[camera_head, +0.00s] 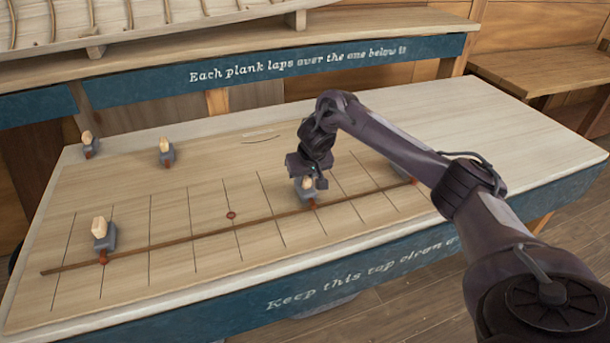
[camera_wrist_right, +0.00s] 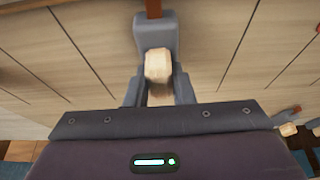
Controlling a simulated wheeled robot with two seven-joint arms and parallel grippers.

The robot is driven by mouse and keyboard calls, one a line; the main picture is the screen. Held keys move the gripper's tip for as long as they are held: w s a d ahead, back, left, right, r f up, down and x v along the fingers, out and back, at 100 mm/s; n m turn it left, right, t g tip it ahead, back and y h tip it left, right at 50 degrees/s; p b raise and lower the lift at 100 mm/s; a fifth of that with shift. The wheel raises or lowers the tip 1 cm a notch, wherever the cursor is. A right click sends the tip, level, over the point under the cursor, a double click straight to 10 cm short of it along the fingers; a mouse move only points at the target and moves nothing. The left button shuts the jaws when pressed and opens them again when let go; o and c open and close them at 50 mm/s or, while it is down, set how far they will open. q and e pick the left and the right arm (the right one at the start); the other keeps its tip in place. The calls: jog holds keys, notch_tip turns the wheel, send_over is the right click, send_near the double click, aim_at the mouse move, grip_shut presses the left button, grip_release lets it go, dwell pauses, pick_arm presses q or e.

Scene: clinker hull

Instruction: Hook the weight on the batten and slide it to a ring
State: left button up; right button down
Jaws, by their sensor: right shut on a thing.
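A thin brown batten (camera_head: 170,242) runs across the marked board. A grey weight (camera_head: 104,241) with a pale wooden knob stands at its left part, its reddish hook at the batten. My right gripper (camera_head: 307,180) is shut on another grey weight (camera_wrist_right: 155,34), holding its pale knob (camera_wrist_right: 158,66) between the fingers. This weight's reddish hook (camera_head: 312,204) meets the batten; I cannot tell whether it is hooked over it. A small red ring (camera_head: 231,215) lies on the board, left of the held weight and behind the batten. My left gripper is not in view.
Two more weights, one at the back left corner (camera_head: 89,147) and one beside it (camera_head: 166,154), stand behind the batten. A reddish piece (camera_head: 413,180) shows at the batten's right end, partly near my arm. The bench's right part (camera_head: 470,120) is bare. A lettered shelf (camera_head: 290,66) borders the back.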

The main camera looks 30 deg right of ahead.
jog(key=shift+w+r, duration=0.1)
jog(key=shift+w, duration=0.05)
dwell(0.3)
jog(key=shift+w+d+b, duration=0.1)
jog(key=shift+w+d, duration=0.1)
jog(key=shift+w, duration=0.55)
jog(key=shift+w+d+b, duration=0.1)
jog(key=shift+w+d, duration=0.05)
jog(key=shift+w, duration=0.65)
jog(key=shift+w+d+b, duration=0.1)
jog(key=shift+w+d, duration=0.1)
jog(key=shift+w, duration=0.55)
jog(key=shift+p, duration=1.05)
dwell(0.3)
jog(key=c, duration=1.2)
grip_release()
jog(key=shift+s, duration=0.1)
jog(key=shift+o, duration=0.2)
jog(key=shift+f, duration=0.25)
jog(key=v, duration=0.8)
